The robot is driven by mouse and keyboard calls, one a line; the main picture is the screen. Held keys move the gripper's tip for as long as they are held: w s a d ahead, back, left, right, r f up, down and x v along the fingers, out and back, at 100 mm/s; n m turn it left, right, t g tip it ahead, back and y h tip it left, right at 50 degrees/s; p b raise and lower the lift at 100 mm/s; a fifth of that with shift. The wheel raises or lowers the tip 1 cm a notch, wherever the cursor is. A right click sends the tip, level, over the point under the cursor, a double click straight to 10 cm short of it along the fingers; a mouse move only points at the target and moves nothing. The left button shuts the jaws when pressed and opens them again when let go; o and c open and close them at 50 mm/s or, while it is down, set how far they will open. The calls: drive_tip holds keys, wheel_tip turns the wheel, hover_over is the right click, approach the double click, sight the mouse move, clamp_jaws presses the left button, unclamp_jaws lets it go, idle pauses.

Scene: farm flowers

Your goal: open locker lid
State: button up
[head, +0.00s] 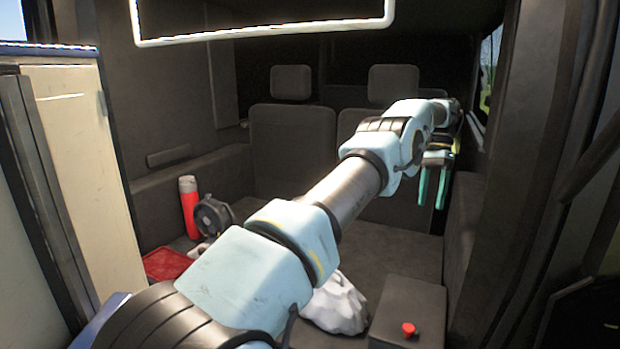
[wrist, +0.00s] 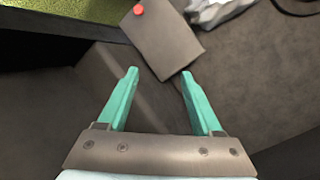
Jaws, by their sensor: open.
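A dark grey locker box (head: 405,300) stands on the vehicle floor at the lower right of the head view. Its flat top lid looks shut and carries a red knob (head: 408,329) near the front edge. In the wrist view the lid (wrist: 168,42) is at the top middle, with the red knob (wrist: 138,9) at its far end. My gripper (head: 431,195) hangs above and behind the box in the head view, its green fingers pointing down. In the wrist view my gripper (wrist: 160,73) is open, with nothing between its fingers.
A crumpled whitish bag (head: 338,305) lies left of the box, partly behind my arm. A red bottle (head: 189,207), a round black object (head: 213,216) and a red tray (head: 166,264) are farther left. Seats stand at the back. The right side wall is close to the box.

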wheel_tip(320, 180, up, 4)
drive_tip(key=p, duration=0.2)
drive_tip(key=t+b, duration=0.1)
drive_tip(key=b, duration=0.6)
approach(408, 326)
drive_tip(key=w+d+r, duration=0.2)
drive_tip(key=w+r, duration=0.2)
drive_tip(key=shift+t+h, duration=0.6)
drive_tip(key=shift+t, duration=0.2)
drive_tip(key=s+a+f+b, duration=0.1)
drive_tip(key=s+f+b, duration=0.1)
drive_tip(key=f, duration=0.1)
drive_tip(key=s+a+f+b, duration=0.1)
drive_tip(key=s+f+b, duration=0.1)
drive_tip(key=f+b, duration=0.1)
drive_tip(key=s+a+f+b, duration=0.1)
drive_tip(key=s+f+b, duration=0.1)
drive_tip(key=f+b, duration=0.1)
drive_tip(key=shift+f, duration=0.2)
drive_tip(key=b, duration=0.1)
drive_tip(key=f+b, duration=0.1)
drive_tip(key=f+t+b, duration=0.1)
drive_tip(key=shift+s+a+h+b, duration=0.25)
drive_tip(key=shift+s+h+b, duration=0.05)
drive_tip(key=shift+s, duration=0.05)
